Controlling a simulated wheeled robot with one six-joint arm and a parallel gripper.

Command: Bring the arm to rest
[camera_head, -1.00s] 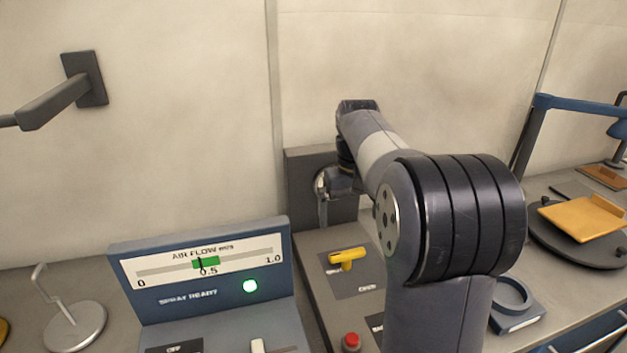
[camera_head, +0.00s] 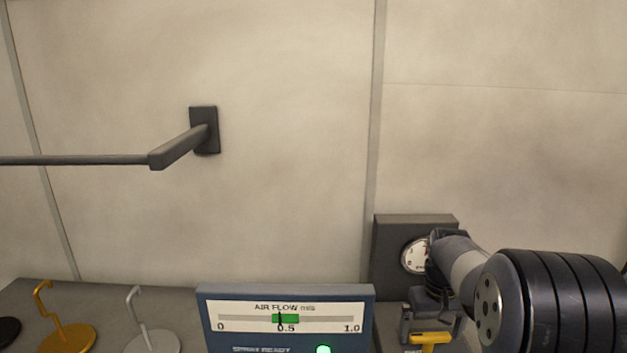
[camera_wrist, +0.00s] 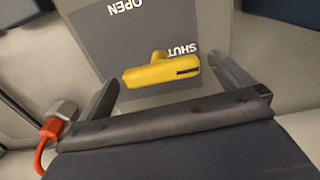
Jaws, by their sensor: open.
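My gripper (camera_wrist: 168,88) is open in the wrist view, its two grey fingers apart on either side of a yellow valve handle (camera_wrist: 160,71). The handle sits on a grey plate (camera_wrist: 200,20) marked OPEN and SHUT; I see no finger touching it. In the head view, my gripper (camera_head: 418,322) is small and partly hidden by my arm, close above the yellow handle (camera_head: 430,338) at the lower right.
A blue air flow panel (camera_head: 210,292) with a lit green lamp (camera_head: 323,350) stands left of my arm. A round gauge (camera_head: 415,256) is on the wall-side box. A dark wall bracket (camera_head: 205,130) and hooked stands (camera_head: 66,335) are further left.

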